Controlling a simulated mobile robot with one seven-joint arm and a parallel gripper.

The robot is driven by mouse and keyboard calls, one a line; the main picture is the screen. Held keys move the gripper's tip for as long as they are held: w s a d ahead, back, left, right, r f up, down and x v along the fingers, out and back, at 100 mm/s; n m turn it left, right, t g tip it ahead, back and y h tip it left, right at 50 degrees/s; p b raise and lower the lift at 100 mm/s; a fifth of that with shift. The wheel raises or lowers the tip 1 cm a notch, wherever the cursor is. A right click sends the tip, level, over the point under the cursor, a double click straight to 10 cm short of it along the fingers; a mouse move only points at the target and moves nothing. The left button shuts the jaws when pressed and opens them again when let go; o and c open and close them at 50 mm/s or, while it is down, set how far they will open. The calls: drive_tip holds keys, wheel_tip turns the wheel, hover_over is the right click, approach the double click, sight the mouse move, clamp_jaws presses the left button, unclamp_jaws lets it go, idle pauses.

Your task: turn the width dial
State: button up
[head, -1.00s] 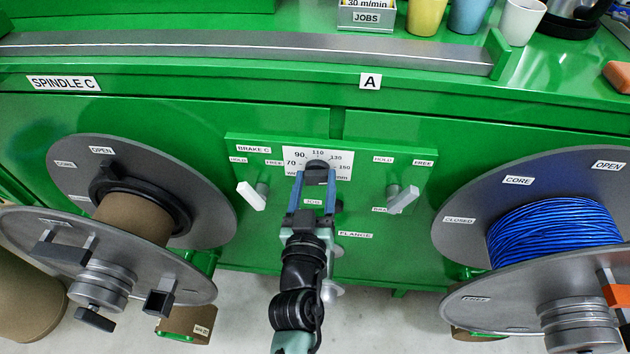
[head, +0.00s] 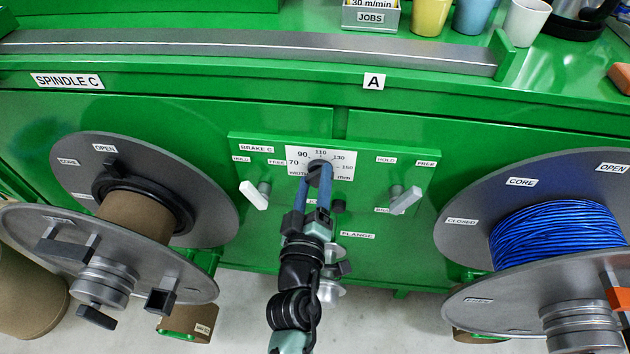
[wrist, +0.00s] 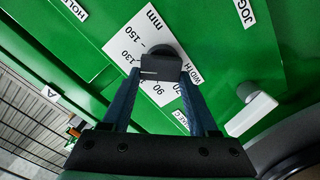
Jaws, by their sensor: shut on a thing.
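The width dial (head: 319,164) is a dark knob on a white scale plate (head: 294,153) marked from 70 to 150 mm, on the green panel. In the wrist view the dial (wrist: 164,56) has a black grip block with a short white line on its face. I cannot tell exactly which number the line points to. My gripper (head: 319,178) reaches up from below, its blue fingers shut on the dial, one on each side of the grip block. The fingers cover the lower part of the dial in the head view.
A dark jog knob (head: 339,206) sits just below right. Large reels flank the panel, the right one holding blue cable (head: 555,234). A grey rail (head: 250,46) runs above.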

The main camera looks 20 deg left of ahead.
drive_tip(key=shift+n, duration=0.3)
drive_tip(key=o, duration=1.4)
drive_tip(key=shift+s, duration=0.15)
drive_tip(key=b+v, duration=0.1)
drive_tip(key=v, duration=1.1)
drive_tip(key=shift+s+d, duration=0.1)
drive_tip(key=shift+s, duration=0.25)
